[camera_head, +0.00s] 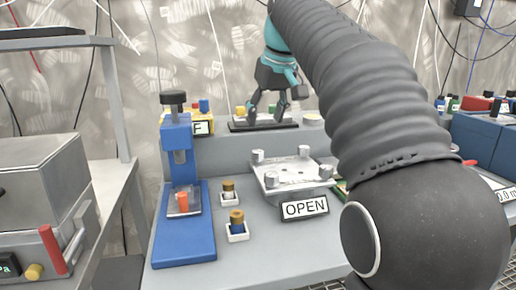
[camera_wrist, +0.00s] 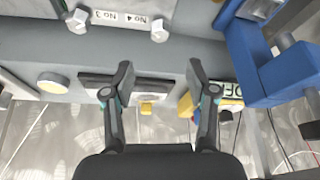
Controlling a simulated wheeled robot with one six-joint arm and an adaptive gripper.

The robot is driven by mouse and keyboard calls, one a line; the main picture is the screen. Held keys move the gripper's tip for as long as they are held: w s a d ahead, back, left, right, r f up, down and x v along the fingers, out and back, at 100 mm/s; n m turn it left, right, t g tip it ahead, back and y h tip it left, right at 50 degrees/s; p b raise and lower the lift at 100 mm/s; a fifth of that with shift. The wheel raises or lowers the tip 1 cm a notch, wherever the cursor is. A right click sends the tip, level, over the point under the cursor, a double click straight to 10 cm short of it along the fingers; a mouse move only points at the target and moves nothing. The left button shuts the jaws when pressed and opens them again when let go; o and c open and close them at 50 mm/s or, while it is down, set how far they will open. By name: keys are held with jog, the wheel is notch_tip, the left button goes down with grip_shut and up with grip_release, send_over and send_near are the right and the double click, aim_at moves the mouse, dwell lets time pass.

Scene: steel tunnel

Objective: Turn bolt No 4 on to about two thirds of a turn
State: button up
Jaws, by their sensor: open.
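A pale metal plate (camera_head: 292,172) with bolts at its corners sits on the grey bench in the head view. In the wrist view two bolts show at the top edge. The label "No 4" (camera_wrist: 138,19) is nearer the right-hand bolt (camera_wrist: 160,30), and "No 3" (camera_wrist: 105,16) is nearer the left-hand bolt (camera_wrist: 77,20). I take the right-hand one as bolt No 4, the back left bolt (camera_head: 258,156) in the head view. My gripper (camera_head: 267,112) is open and empty behind the plate, apart from the bolts. It also shows in the wrist view (camera_wrist: 160,75).
A blue press (camera_head: 180,200) stands left of the plate. An "OPEN" sign (camera_head: 305,207) stands at the plate's front. A black tray (camera_head: 240,127) and a yellow block (camera_head: 205,115) with a sign are on the rear ledge. My arm hides part of the bench's right side.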

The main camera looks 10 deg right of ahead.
aim_at(258, 151)
jog(key=x, duration=1)
jog(key=shift+w+f, duration=0.1)
jog(key=shift+f, duration=0.05)
grip_shut()
